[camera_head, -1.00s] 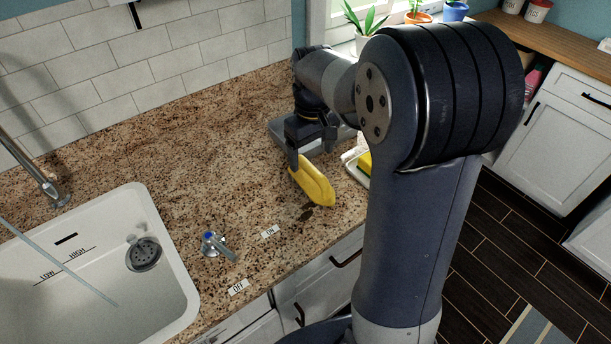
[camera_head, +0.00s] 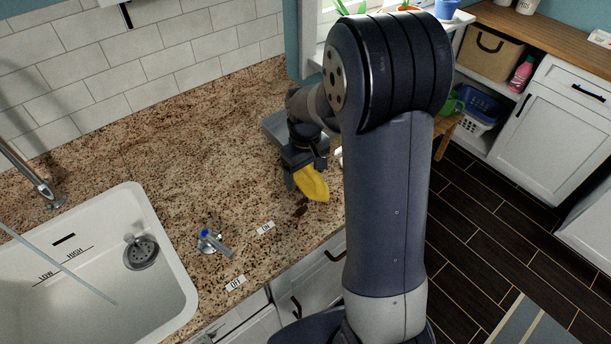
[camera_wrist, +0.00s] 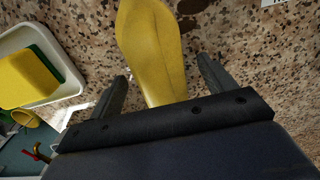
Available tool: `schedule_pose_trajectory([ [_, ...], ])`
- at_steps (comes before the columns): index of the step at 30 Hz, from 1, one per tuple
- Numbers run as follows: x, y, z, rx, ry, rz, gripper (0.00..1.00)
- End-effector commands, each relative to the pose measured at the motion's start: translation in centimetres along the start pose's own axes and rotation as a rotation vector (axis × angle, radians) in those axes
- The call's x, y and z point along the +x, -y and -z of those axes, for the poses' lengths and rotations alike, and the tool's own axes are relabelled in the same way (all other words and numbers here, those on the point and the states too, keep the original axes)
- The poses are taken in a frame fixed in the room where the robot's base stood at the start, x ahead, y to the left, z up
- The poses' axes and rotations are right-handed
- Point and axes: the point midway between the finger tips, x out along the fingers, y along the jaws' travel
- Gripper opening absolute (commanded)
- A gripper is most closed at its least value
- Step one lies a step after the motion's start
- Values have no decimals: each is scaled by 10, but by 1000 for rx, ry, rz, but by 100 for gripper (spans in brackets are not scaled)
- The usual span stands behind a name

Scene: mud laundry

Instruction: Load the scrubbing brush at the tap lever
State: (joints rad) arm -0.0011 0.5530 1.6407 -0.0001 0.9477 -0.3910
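The yellow scrubbing brush (camera_head: 314,186) lies on the granite counter near its front edge, partly hidden under my gripper in the head view. In the wrist view the brush (camera_wrist: 152,45) reaches between the two fingers. My gripper (camera_wrist: 163,85) is open around it, with a gap visible on each side. Its bristles cannot be seen. The tap lever (camera_head: 219,244) has a blue cap and stands on the counter to the left of the brush, apart from it. Its handle points down to the right, between the ON label (camera_head: 265,228) and the OFF label (camera_head: 235,284).
A white sink (camera_head: 172,260) is at the left, with a faucet (camera_head: 42,187) behind it. A grey tray (camera_head: 275,128) lies behind my gripper. In the wrist view, a white tray (camera_wrist: 68,82) holds a yellow and green sponge (camera_wrist: 28,78).

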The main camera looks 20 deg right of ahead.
Motion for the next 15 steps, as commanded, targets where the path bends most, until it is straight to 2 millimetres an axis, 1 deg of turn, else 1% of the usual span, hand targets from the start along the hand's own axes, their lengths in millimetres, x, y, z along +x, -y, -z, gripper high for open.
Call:
schedule_pose_trajectory([
  [1,0,0,0,0,0,0,75],
  [2,0,0,0,0,0,0,72],
  [15,0,0,0,0,0,0,36],
])
